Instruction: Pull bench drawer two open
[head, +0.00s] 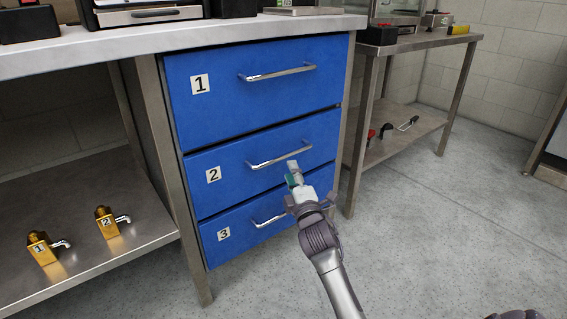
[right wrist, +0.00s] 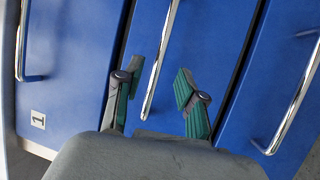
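The blue drawer two (head: 235,170), labelled "2", is the middle front of the bench and looks shut. Its chrome bar handle (head: 270,160) is level. In the right wrist view my right gripper (right wrist: 157,90) is open, with one green-padded finger on each side of the handle (right wrist: 160,65). The handle shows between the fingers; I cannot tell how deep it sits or whether either finger touches it.
Drawer one (head: 215,100) is above and drawer three (head: 245,238) below, both looking shut. A second table (head: 430,40) stands right. The floor (head: 430,240) in front is clear.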

